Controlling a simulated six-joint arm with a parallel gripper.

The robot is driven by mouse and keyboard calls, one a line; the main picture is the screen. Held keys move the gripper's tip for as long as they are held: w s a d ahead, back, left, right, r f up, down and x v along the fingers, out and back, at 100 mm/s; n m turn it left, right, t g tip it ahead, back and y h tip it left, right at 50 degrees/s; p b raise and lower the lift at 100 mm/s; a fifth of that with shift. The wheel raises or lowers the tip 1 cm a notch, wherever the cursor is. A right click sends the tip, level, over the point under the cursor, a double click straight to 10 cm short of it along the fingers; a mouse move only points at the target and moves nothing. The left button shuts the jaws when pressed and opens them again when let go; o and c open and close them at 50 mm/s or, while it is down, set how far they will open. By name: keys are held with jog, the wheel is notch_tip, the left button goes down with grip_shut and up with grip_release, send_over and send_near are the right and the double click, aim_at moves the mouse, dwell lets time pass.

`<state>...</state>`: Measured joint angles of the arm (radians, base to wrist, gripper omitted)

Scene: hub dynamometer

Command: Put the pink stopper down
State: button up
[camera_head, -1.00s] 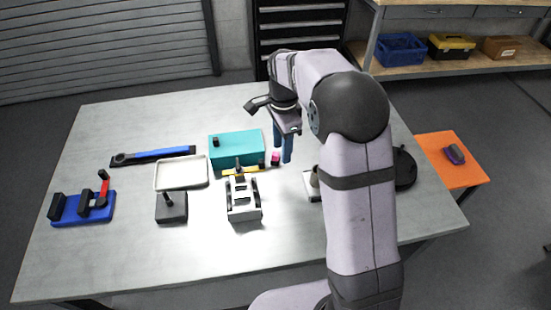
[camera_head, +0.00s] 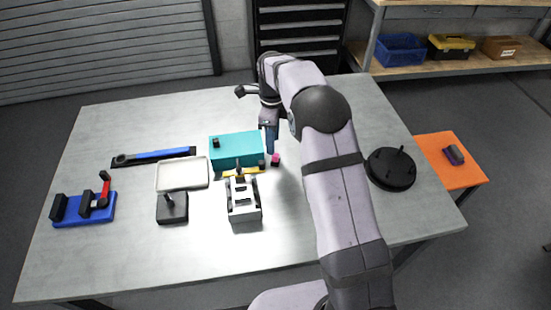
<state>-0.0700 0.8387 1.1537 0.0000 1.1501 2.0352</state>
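The pink stopper (camera_head: 276,157), small with a dark lower part, appears to stand on the table just right of the teal box's (camera_head: 237,147) front right corner. My gripper (camera_head: 270,148) points down with its blue fingers just above and left of the stopper in the picture. The fingers overlap in this view, so their gap does not show. I cannot tell whether they touch the stopper.
A grey-white fixture (camera_head: 244,212) stands in front of the teal box. A cream tray (camera_head: 182,187), a black block with a post (camera_head: 172,218) and a blue clamp (camera_head: 70,209) lie left. A black disc with pins (camera_head: 391,178) is right of my arm.

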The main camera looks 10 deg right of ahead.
aim_at(276, 154)
jog(key=shift+s+d+f+p, duration=0.2)
jog(key=shift+f+p, duration=0.5)
jog(key=shift+f, duration=0.4)
jog(key=shift+s+d+f+p, duration=0.1)
jog(key=shift+d+f+p, duration=0.1)
jog(key=shift+f+p, duration=0.7)
jog(key=shift+w+f, duration=0.1)
jog(key=shift+f, duration=0.5)
grip_shut()
